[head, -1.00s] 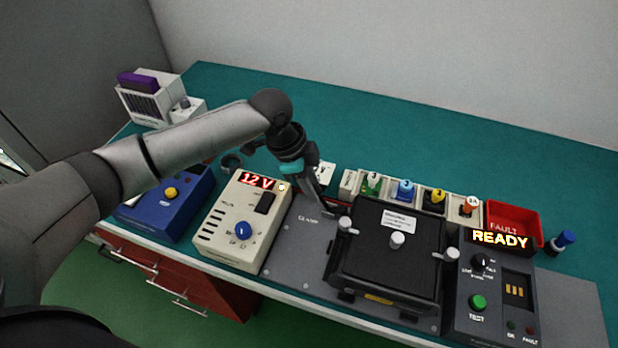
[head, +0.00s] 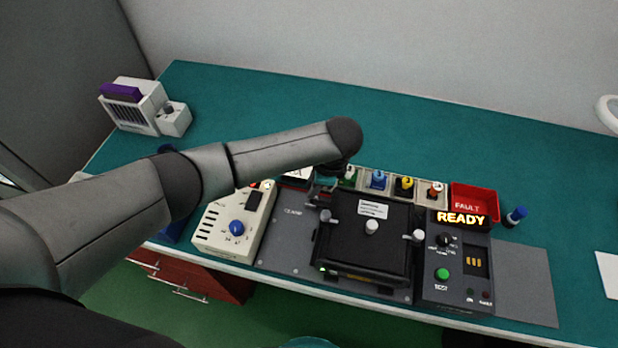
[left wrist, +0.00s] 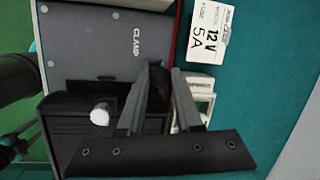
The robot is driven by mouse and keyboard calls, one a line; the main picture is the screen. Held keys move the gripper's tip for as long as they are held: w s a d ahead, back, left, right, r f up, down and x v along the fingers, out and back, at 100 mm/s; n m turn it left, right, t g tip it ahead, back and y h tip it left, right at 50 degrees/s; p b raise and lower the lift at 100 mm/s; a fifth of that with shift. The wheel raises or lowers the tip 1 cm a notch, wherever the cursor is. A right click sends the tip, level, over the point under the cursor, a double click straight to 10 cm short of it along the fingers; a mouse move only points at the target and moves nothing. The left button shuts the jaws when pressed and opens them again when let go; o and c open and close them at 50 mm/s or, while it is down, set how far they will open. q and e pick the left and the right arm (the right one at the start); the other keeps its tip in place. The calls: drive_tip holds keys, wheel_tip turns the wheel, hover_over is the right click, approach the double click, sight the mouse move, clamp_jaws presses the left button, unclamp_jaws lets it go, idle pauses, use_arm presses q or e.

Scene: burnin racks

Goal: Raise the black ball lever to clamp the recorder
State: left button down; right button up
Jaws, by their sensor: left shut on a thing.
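The recorder (head: 350,245) is a black box with white knobs on top, seated on the grey plate (head: 286,240) marked CLAMP. A small green light glows at its front left. My left gripper (head: 325,188) is at the recorder's back left corner, partly hidden under its own arm in the head view. In the left wrist view, my left gripper (left wrist: 163,75) is shut on the black ball (left wrist: 159,80) of the lever, beside the CLAMP lettering. The recorder (left wrist: 75,140) also shows there. The lever's shaft is hidden. My right gripper is not in view.
A READY tester (head: 455,265) stands right of the recorder, with a red FAULT bin (head: 473,198) behind it. Several coloured connectors (head: 405,186) stand in a row behind the recorder. A cream supply box (head: 235,222) is at left.

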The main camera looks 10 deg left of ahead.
use_arm(q)
drive_tip(key=shift+d, duration=0.1)
idle(0.4)
drive_tip(key=c, duration=0.6)
unclamp_jaws()
drive_tip(key=shift+r, duration=0.1)
drive_tip(key=p+v, duration=0.1)
drive_tip(key=v, duration=1.4)
drive_tip(key=shift+s+d, duration=0.1)
drive_tip(key=shift+d, duration=0.1)
